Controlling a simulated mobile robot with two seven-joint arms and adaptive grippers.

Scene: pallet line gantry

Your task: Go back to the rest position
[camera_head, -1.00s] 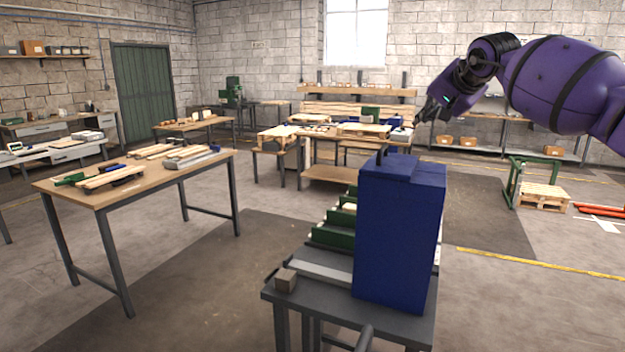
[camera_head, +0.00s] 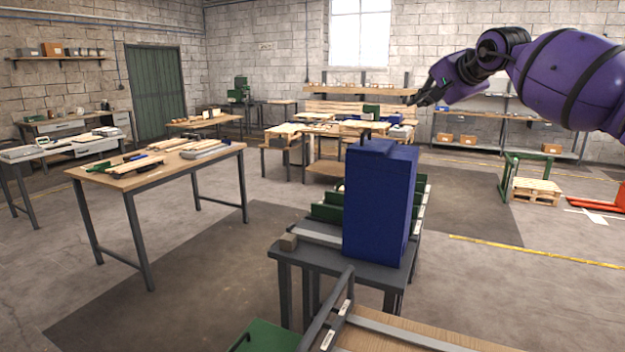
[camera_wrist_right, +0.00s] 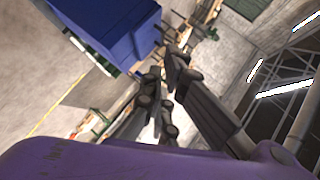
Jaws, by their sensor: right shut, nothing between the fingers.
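My right arm is purple and comes in from the right in the head view. Its dark right gripper (camera_head: 424,97) is held up in the air, above and to the right of a tall blue box-shaped unit (camera_head: 375,205). In the right wrist view the fingers of the right gripper (camera_wrist_right: 165,100) are close together with nothing held between them. The blue unit (camera_wrist_right: 115,30) also shows there, upper left and apart from the fingers. My left gripper is not in the head view.
The blue unit stands on a dark metal table (camera_head: 330,262). A wooden bench (camera_head: 430,338) with a dark frame is close in front. A wood-topped worktable (camera_head: 125,183) stands left. Open floor (camera_head: 205,290) lies between. A pallet (camera_head: 536,190) is at right.

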